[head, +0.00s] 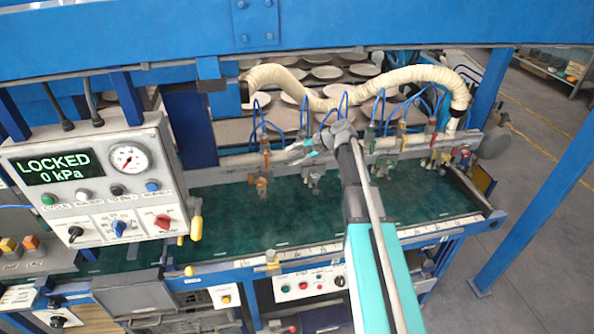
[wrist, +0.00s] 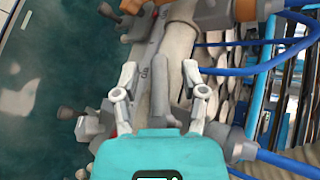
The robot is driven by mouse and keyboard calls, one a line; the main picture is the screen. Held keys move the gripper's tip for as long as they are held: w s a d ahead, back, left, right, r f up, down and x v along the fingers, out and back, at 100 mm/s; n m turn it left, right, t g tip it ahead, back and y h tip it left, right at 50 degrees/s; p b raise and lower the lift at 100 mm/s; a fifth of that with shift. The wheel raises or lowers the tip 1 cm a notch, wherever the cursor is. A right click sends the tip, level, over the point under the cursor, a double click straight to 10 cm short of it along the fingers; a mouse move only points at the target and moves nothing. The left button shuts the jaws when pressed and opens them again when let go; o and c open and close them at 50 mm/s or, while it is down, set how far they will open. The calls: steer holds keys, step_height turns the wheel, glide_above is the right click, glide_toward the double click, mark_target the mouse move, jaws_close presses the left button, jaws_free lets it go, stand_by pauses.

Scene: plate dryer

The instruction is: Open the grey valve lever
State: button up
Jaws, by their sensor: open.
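My gripper (wrist: 160,72) is open, with one finger on each side of a grey pipe or rail in the wrist view. It holds nothing. In the head view my gripper (head: 292,151) is over the manifold rail, pointing left. A grey valve (head: 313,174) hangs below the rail, beneath my gripper. In the wrist view a grey lever with a dark knob (wrist: 67,113) sticks out to the left of the rail, beside my palm. The palm hides part of the valve there. I cannot tell whether the fingers touch the rail.
An orange valve (head: 262,186) hangs left of the grey one; coloured valves (head: 442,156) hang to the right. Blue hoses (wrist: 270,70) run close by on the right in the wrist view. A control panel (head: 92,185) reads LOCKED, 0 kPa. The green bed (head: 220,222) is clear.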

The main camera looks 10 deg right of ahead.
steer(key=shift+y+b, duration=0.4)
steer(key=shift+b, duration=0.15)
steer(key=shift+a+r+m+y+b, duration=0.1)
steer(key=shift+m+y+b, duration=0.2)
steer(key=shift+y+b, duration=0.55)
steer(key=shift+r+t+y+b, duration=0.35)
steer(key=shift+y+b, duration=0.5)
steer(key=shift+b, duration=0.4)
steer(key=p+v, duration=0.3)
steer(key=v, duration=1)
steer(key=s+a+f+n+g+h+b, duration=0.1)
steer(key=s+a+f+n+h+b, duration=0.1)
steer(key=f, duration=0.7)
steer(key=s+a+f+n+g+h+b, duration=0.2)
steer(key=s+a+f+h+b, duration=0.2)
steer(key=s+f+b, duration=0.3)
steer(key=s+a+f+n+g+h+b, duration=0.1)
steer(key=s+a+f+b, duration=0.4)
steer(key=f, duration=0.6)
steer(key=shift+s+a+n+g+h, duration=0.35)
steer(key=shift+s+n+h, duration=0.4)
steer(key=shift+h, duration=0.55)
steer(key=shift+f, duration=0.1)
